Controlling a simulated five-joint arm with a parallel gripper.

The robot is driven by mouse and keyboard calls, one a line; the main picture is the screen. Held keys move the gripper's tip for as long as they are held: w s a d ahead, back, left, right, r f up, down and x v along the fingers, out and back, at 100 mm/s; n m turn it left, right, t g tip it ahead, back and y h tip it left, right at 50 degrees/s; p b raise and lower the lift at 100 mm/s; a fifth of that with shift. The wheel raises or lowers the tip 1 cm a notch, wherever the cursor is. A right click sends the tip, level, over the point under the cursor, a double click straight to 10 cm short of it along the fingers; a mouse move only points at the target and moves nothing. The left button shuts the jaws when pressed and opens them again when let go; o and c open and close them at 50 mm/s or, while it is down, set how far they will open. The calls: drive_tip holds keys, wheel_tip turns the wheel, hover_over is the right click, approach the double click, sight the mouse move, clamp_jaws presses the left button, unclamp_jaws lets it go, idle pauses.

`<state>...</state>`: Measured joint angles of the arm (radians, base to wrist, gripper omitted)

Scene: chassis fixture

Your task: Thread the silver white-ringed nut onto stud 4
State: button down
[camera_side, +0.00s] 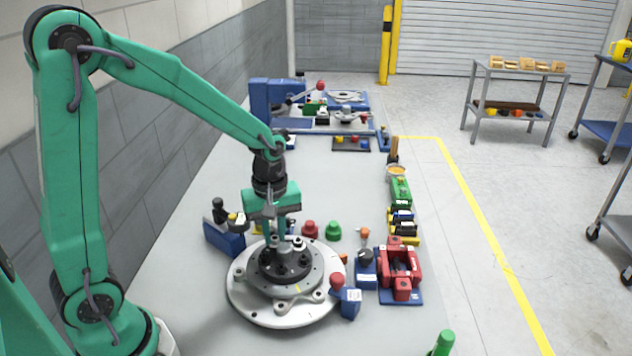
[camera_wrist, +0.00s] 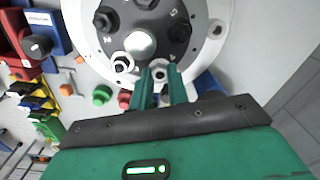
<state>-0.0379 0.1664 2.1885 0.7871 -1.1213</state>
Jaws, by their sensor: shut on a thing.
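The round chassis fixture (camera_side: 240,287) stands on the bench with a dark hub (camera_wrist: 120,22) that carries a ring of studs. In the wrist view my gripper (camera_wrist: 160,82) is shut on a small silver nut (camera_wrist: 160,73), at the hub's edge beside a mark that looks like 4. Whether the nut is on the stud or just above it cannot be told. Another nut with a clear white ring (camera_wrist: 122,64) sits to the left on the hub.
A red-knobbed blue block (camera_side: 350,303) stands at the disc's front right. A red fixture (camera_side: 400,270) is farther right. Red and green knobs (camera_side: 333,231) stand behind the disc. A blue block (camera_side: 224,238) is at its left. The bench's front left is clear.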

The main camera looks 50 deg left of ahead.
idle(0.3)
drive_tip(key=shift+m, duration=1.7)
drive_tip(key=shift+m, duration=1)
drive_tip(key=shift+f+m, duration=0.1)
drive_tip(key=shift+m, duration=0.6)
drive_tip(key=shift+m, duration=1.7)
drive_tip(key=shift+f+m, duration=0.1)
drive_tip(key=shift+m, duration=1.6)
